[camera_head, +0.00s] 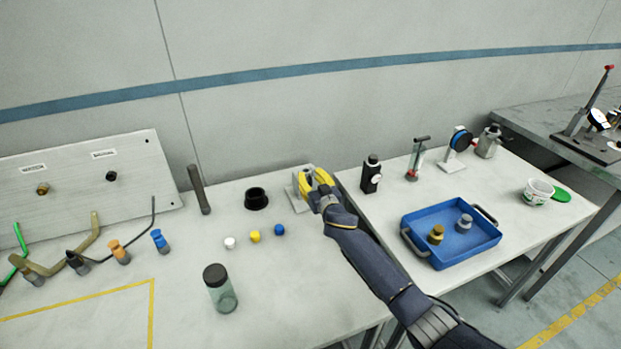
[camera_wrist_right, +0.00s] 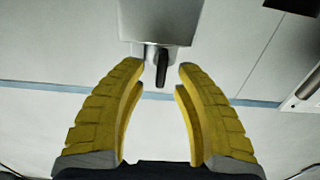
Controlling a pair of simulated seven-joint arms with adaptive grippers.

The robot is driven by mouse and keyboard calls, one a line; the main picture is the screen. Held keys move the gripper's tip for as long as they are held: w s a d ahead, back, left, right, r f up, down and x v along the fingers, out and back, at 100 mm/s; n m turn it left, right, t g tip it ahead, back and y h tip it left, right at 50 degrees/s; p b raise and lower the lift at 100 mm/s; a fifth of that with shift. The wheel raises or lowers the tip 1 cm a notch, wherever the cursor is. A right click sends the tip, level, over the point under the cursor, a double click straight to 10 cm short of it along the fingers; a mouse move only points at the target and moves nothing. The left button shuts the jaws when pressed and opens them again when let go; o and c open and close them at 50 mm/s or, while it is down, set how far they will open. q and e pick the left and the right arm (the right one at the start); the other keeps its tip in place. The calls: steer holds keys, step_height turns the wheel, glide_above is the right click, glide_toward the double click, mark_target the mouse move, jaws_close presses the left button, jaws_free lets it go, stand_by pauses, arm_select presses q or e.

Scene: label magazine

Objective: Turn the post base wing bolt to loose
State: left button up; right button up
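A grey metal base (camera_head: 298,190) stands at the back of the middle table, partly hidden behind my right gripper (camera_head: 314,182). In the right wrist view the grey block (camera_wrist_right: 165,25) is at the top, with a small dark wing bolt (camera_wrist_right: 162,74) sticking out of it. My right gripper's yellow fingers are spread apart, with the bolt in the gap near the fingertips. Neither finger visibly touches the bolt. The bolt is hidden in the head view. My left gripper is not in view.
A black cup (camera_head: 256,199) and white, yellow and blue knobs (camera_head: 255,237) are left of my right gripper. A dark-lidded jar (camera_head: 221,290) stands nearer the front. A black device (camera_head: 371,176) and a blue tray (camera_head: 452,252) are on the right table.

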steer(key=shift+o, duration=0.3)
jaws_close()
